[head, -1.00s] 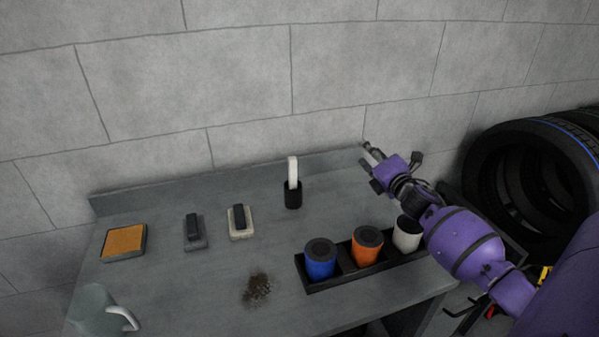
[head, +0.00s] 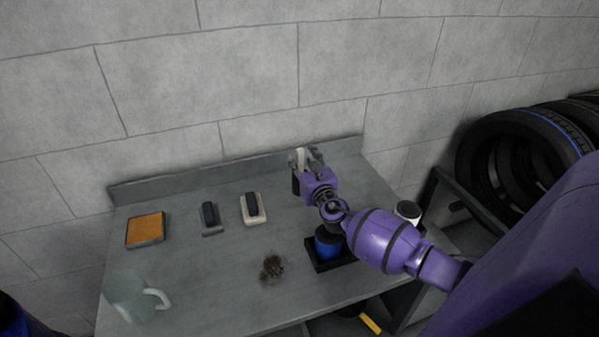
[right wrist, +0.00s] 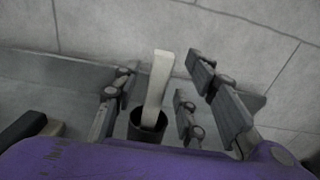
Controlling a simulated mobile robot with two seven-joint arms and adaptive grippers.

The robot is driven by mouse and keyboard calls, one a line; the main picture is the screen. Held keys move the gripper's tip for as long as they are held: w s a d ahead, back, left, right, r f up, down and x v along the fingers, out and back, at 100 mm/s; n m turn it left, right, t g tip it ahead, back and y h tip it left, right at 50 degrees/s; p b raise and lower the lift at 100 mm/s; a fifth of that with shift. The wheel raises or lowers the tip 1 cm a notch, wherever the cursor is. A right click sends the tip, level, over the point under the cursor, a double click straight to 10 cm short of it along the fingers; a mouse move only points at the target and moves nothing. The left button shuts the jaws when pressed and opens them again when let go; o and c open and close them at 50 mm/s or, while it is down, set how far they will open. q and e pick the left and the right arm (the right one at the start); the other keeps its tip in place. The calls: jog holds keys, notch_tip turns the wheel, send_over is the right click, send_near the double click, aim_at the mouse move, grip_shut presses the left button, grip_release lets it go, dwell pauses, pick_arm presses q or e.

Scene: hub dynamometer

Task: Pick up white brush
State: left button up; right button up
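The white brush (right wrist: 157,85) stands upright, leaning slightly, in a black cup (right wrist: 147,127) near the back of the workbench. In the head view the brush (head: 297,158) is partly hidden by my right gripper (head: 306,157). The right gripper is open. In the right wrist view its fingers (right wrist: 160,92) stand apart on both sides of the brush handle, with gaps visible between them and the handle. Whether any finger touches the brush elsewhere, I cannot tell. My left gripper is not in view.
On the bench are an orange-topped pad (head: 145,229), a grey brush block (head: 209,218), a cream block (head: 253,208), a dirt pile (head: 272,268) and a clear pitcher (head: 135,297). Tyres (head: 520,150) stand at right.

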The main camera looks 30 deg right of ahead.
jog(key=shift+x, duration=1)
jog(key=shift+a, duration=0.1)
jog(key=shift+c, duration=0.4)
grip_shut()
jog(key=shift+r, duration=0.15)
